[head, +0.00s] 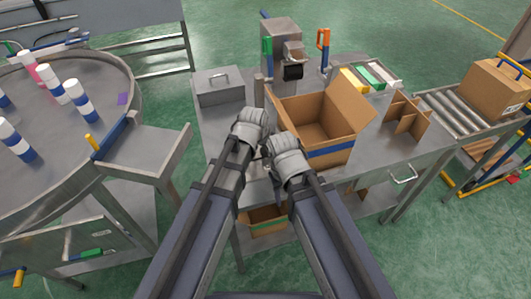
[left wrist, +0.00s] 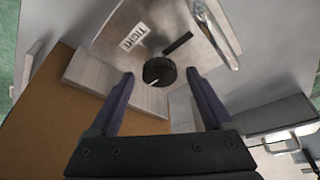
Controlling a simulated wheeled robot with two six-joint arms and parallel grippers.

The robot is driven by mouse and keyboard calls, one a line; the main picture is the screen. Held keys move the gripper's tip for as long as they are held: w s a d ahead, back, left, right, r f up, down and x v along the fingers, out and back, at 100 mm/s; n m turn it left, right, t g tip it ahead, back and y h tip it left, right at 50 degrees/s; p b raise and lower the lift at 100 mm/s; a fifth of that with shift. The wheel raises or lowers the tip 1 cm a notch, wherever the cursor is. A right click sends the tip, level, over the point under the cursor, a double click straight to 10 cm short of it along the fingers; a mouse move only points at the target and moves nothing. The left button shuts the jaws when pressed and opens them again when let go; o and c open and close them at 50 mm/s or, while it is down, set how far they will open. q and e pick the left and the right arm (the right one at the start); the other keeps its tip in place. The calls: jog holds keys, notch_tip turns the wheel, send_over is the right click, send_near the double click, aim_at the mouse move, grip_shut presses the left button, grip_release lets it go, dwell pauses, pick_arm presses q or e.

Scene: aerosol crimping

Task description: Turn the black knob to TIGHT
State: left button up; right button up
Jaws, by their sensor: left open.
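The black knob (left wrist: 158,72) sits on a bare metal panel (left wrist: 160,22) in the left wrist view. A short pale mark on it points to the lower left. A white TIGHT label (left wrist: 134,37) is above and left of the knob, and a dark bar (left wrist: 177,43) is above and right. My left gripper (left wrist: 160,75) is open, one finger on each side of the knob; I cannot tell if they touch it. In the head view my left wrist (head: 250,128) is left of the open carton, and I cannot make out the knob. My right gripper (head: 286,155) is near the carton's front; its fingers are unclear.
The open cardboard carton (head: 325,125) stands close to both arms on the metal workbench (head: 385,155). A grey lidded box (head: 220,88) is behind left, a press-like machine (head: 280,40) at the back. Colored packs (head: 370,76) and a cardboard divider (head: 405,115) are to the right.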

pick_arm(q)
jog(key=shift+c, duration=0.3)
grip_shut()
dwell(0.5)
